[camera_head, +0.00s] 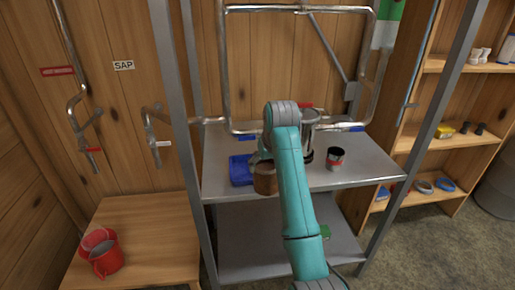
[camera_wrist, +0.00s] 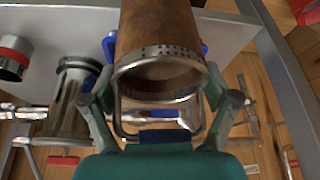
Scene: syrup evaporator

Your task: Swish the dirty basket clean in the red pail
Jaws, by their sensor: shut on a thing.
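A brown, stained basket (camera_head: 265,180) is held over the front left of the metal table. In the wrist view the basket (camera_wrist: 160,40) has a perforated metal rim facing me. My gripper (camera_wrist: 160,98) is shut on this rim end, with a finger on each side. In the head view my arm hides most of the gripper. The red pail (camera_head: 106,264) stands on the low wooden bench at lower left, well apart from the basket. A second red shape (camera_head: 97,239) sits right behind it; I cannot tell whether it is separate.
The metal table (camera_head: 370,172) holds a blue tray (camera_head: 241,170), a steel canister (camera_head: 309,132) and a red-banded cup (camera_head: 336,159). A grey post (camera_head: 176,110) stands between table and bench (camera_head: 150,225). Pipes with valves (camera_head: 80,120) line the left wall.

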